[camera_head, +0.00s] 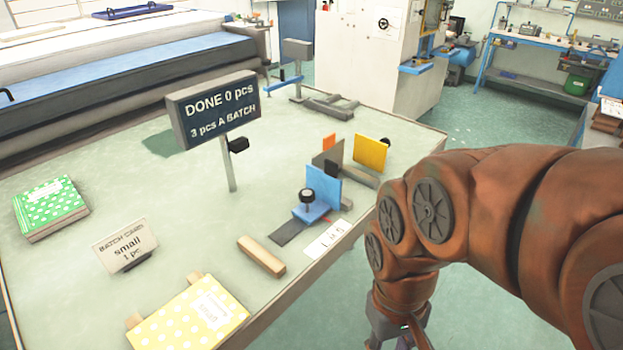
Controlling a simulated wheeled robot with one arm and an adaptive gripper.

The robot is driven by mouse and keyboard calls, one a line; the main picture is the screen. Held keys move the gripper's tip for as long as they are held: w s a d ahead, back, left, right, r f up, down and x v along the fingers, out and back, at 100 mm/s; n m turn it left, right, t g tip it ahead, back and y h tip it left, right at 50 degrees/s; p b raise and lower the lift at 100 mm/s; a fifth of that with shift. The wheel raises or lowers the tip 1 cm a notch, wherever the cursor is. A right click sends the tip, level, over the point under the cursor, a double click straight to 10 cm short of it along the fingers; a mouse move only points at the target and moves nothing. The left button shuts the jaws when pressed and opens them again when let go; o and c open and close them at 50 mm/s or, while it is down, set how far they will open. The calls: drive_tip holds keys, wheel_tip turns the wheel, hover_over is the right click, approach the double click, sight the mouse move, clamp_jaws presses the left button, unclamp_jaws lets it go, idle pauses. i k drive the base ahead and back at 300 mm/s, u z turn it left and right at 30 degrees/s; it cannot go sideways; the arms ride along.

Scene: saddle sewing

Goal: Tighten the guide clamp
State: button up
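A blue guide (323,188) with an upright plate and a low foot stands near the right edge of the table, on a dark flat strip (287,232). A black round knob (306,195) sits on top of the guide's foot, which looks like its clamp. How tight it is cannot be seen. My arm comes in from the right and bends down beyond the table's edge. My gripper (402,338) is at the bottom edge of the view, mostly cut off, well apart from the guide and knob. Its fingers cannot be made out.
Behind the guide stand a grey plate, an orange piece (329,142) and a yellow plate (370,152). A sign reading "DONE 0 pcs" (213,108) rises mid-table. A wooden block (261,256), a batch card (125,246), a green dotted stack (50,206) and a yellow one (190,318) lie around.

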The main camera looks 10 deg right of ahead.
sight(306, 196)
drive_tip(key=u, duration=0.5)
drive_tip(key=k, duration=1.15)
drive_tip(key=z, duration=0.55)
drive_tip(key=i, duration=1.7)
drive_tip(key=u, duration=0.6)
